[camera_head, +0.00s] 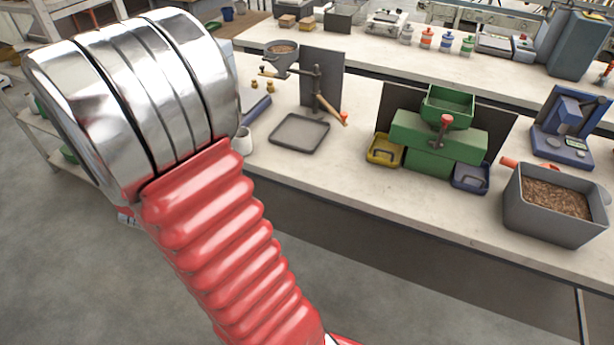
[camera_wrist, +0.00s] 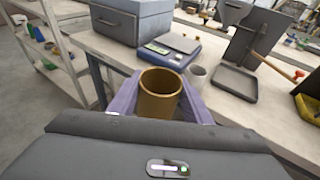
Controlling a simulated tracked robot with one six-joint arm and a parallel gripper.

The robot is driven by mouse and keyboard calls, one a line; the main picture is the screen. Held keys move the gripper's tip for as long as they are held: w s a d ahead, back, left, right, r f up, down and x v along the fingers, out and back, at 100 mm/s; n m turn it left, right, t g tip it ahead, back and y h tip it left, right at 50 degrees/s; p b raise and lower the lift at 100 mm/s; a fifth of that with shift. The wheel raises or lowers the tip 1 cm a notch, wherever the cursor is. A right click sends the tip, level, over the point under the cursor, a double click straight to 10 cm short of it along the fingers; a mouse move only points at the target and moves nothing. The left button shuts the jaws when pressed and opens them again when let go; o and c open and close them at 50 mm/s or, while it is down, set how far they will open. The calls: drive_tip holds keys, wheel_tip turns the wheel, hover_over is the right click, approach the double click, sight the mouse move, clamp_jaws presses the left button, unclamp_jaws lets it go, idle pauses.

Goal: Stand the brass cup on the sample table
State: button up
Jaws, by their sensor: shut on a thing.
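The brass cup (camera_wrist: 159,95) shows in the wrist view, upright, with its open mouth facing up. My gripper (camera_wrist: 160,100) is shut on it, one purple finger on each side. The cup appears in front of the near edge of a pale-topped table (camera_wrist: 112,52); its height over the floor or table is hard to tell. In the head view my arm covers the left side, and neither the cup nor my gripper shows there. I cannot tell for sure which surface is the sample table.
On the table stand a blue scale (camera_wrist: 170,52), a white cup (camera_wrist: 196,74), a grey-blue box (camera_wrist: 130,18) and a grey tray (camera_head: 299,133). A green machine (camera_head: 440,135) and a pellet-filled bin (camera_head: 552,205) stand to the right. A shelf rack (camera_wrist: 52,48) is at left.

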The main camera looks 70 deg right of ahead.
drive_tip(key=s+d+m+g, duration=0.3)
drive_tip(key=s+d, duration=0.3)
drive_tip(key=s, duration=0.5)
drive_tip(key=s+d+r+m+g, duration=0.1)
drive_tip(key=s+d+m+g, duration=0.3)
drive_tip(key=s, duration=0.7)
drive_tip(key=s+d+r+m+g, duration=0.1)
drive_tip(key=s+d+m+g, duration=0.2)
drive_tip(key=s+d, duration=0.6)
drive_tip(key=s+g, duration=0.2)
drive_tip(key=shift+s+g+y, duration=0.2)
drive_tip(key=shift+g+y, duration=0.1)
drive_tip(key=shift+g, duration=0.1)
drive_tip(key=shift+d, duration=0.1)
drive_tip(key=shift+f, duration=2.9)
drive_tip(key=shift+f, duration=2.05)
drive_tip(key=shift+f, duration=0.1)
